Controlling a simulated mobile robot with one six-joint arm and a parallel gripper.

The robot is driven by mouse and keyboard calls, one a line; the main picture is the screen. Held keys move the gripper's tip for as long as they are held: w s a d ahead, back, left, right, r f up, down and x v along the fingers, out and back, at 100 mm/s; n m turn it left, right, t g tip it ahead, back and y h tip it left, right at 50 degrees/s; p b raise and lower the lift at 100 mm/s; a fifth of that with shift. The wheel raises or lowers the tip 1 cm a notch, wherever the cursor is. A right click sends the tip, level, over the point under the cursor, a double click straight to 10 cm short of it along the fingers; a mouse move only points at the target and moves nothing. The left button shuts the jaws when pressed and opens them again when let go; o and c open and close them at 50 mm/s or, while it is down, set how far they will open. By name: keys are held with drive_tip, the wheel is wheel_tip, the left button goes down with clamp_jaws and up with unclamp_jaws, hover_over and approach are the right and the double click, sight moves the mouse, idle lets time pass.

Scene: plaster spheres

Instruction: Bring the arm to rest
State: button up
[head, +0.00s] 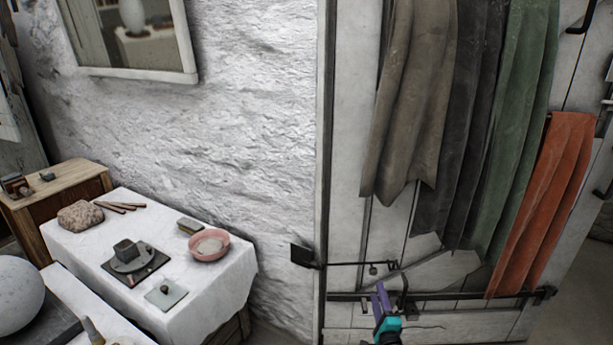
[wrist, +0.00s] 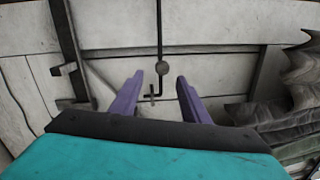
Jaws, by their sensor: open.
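My gripper (head: 381,303) shows low in the head view, right of centre, in front of the white plank door (head: 350,234). In the wrist view its two purple fingers (wrist: 158,95) stand apart with nothing between them. Beyond the fingertips is the door with a dark metal rod and a small round knob (wrist: 154,69) on it. The gap between fingers and door is hard to judge. The rest of my arm is mostly out of the head view.
Brown, dark and green cloths (head: 520,120) and an orange cloth (head: 548,200) hang on the door at right. At left a white-covered table (head: 225,290) bears a pink bowl (head: 222,250), a stone (head: 80,216) and small items. A pale sphere (head: 18,290) sits at lower left.

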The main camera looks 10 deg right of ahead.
drive_tip(key=s+a+f+n+g+y, duration=0.15)
drive_tip(key=a+f, duration=0.35)
drive_tip(key=a, duration=0.5)
drive_tip(key=s+a+f+n+g, duration=0.25)
drive_tip(key=s+f+g, duration=0.3)
drive_tip(key=f, duration=0.35)
drive_tip(key=s+a+f+n+g, duration=0.1)
drive_tip(key=s+f+n+g, duration=0.25)
drive_tip(key=s+f, duration=0.35)
drive_tip(key=s+a+f+n+g, duration=0.1)
drive_tip(key=s+n+g, duration=0.5)
drive_tip(key=s, duration=0.8)
drive_tip(key=s+a+f+n+g+p, duration=0.1)
drive_tip(key=s+f+n+g, duration=0.1)
drive_tip(key=s+n+g, duration=0.5)
drive_tip(key=s+g, duration=0.1)
drive_tip(key=s, duration=0.5)
drive_tip(key=shift+s, duration=0.4)
